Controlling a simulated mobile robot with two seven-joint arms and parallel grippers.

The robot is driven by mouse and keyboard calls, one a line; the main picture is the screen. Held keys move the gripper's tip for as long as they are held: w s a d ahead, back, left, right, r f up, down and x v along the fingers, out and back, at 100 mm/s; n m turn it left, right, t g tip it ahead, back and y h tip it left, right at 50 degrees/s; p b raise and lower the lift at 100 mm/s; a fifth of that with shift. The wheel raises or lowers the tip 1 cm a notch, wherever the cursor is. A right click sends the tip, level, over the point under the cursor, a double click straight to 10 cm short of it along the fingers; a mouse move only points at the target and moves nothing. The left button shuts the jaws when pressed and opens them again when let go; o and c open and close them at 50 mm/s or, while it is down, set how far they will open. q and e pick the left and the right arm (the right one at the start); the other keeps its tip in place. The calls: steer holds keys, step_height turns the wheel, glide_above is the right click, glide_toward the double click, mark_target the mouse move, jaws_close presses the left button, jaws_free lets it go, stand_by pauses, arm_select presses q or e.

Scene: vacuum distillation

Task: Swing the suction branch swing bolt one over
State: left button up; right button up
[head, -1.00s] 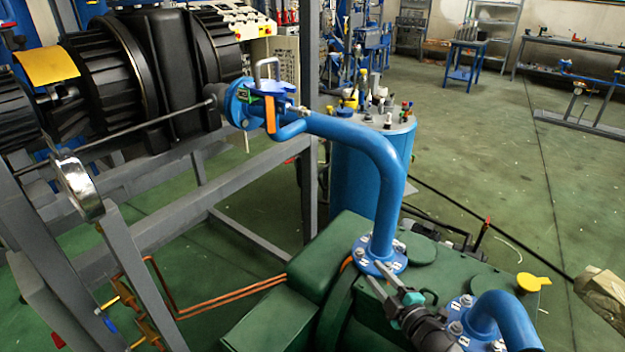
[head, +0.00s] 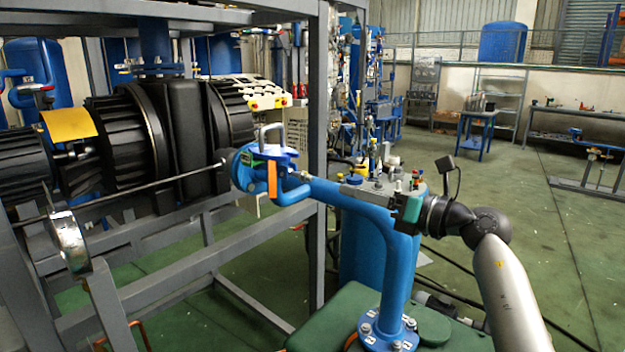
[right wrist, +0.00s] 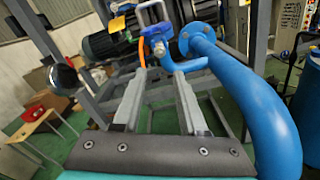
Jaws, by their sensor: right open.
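The blue suction branch pipe (head: 395,270) rises from a bolted flange (head: 388,335) on the green housing, then bends left to a blue joint (head: 262,172). The joint has an upright grey loop and an orange strip (head: 271,180). Small fittings sit at its right side; I cannot tell which one is swing bolt one. My right gripper (head: 347,187) is open and empty, its fingers pointing left over the pipe, a short way right of the joint. In the right wrist view the joint (right wrist: 166,38) lies beyond the parted fingers (right wrist: 160,73). My left gripper is out of view.
A grey steel frame (head: 318,130) with black ribbed machinery (head: 120,140) fills the left. A blue drum (head: 362,245) with small fittings on top stands behind the pipe. A long rod (head: 130,188) runs left from near the joint. Green floor (head: 560,190) is open at right.

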mark_target(312, 179)
steer(key=x, duration=1.1)
steer(key=shift+a, duration=0.1)
jaws_close()
steer(key=shift+f, duration=0.1)
